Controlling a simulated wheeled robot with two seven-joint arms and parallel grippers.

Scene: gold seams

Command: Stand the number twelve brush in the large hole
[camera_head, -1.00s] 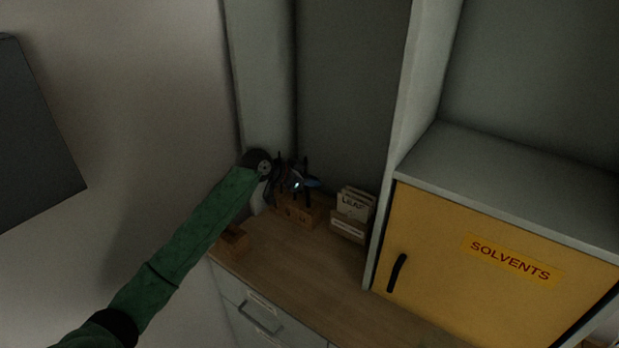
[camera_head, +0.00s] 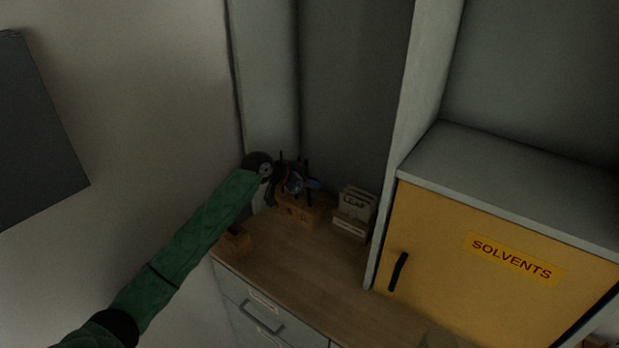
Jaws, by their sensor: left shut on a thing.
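My left gripper (camera_head: 291,185) is dark and small in the head view, at the end of my green-sleeved left arm. It is at a wooden block (camera_head: 303,214) at the back of the counter, just above it. The gripper is shut on a thin thing, but what it holds is too dark and small to make out. Thin dark upright shapes show around the gripper; I cannot tell which is the number twelve brush. The large hole cannot be made out, as the gripper covers much of the block's top. My right gripper is not in view.
A box of cards marked LEAF (camera_head: 354,210) stands right of the block. A smaller wooden block (camera_head: 234,241) is at the counter's left edge. The yellow SOLVENTS cabinet (camera_head: 500,262) and a pale upright panel (camera_head: 408,150) bound the right. The counter's (camera_head: 300,265) front is clear.

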